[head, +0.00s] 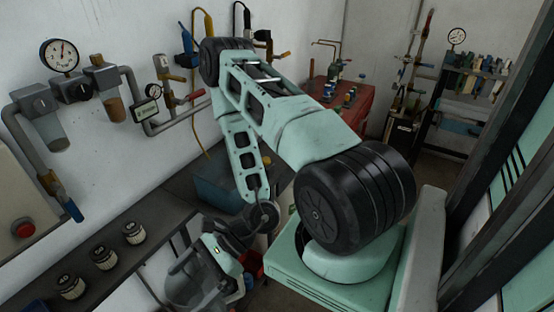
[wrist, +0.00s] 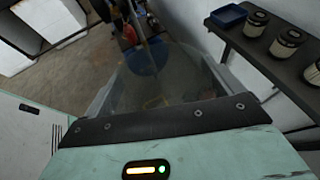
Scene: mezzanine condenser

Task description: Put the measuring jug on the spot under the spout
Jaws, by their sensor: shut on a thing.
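The measuring jug (head: 184,288) looks clear and greyish and is low in the head view, in front of the shelf with the jars. My gripper (head: 206,282) is shut on it and holds it off to the side of that shelf. In the wrist view the see-through jug (wrist: 165,82) fills the space between the fingers of my gripper (wrist: 155,95). Its base and exact tilt are hard to make out. I cannot pick out the spout or the spot under it with certainty in either view.
Three lidded jars (head: 104,257) stand along a dark shelf (head: 160,208); it shows in the wrist view with a blue tray (wrist: 228,16). Gauges and pipes (head: 62,55) line the left wall. A red cabinet (head: 352,118) stands at the back. Bare floor (wrist: 60,85) shows left in the wrist view.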

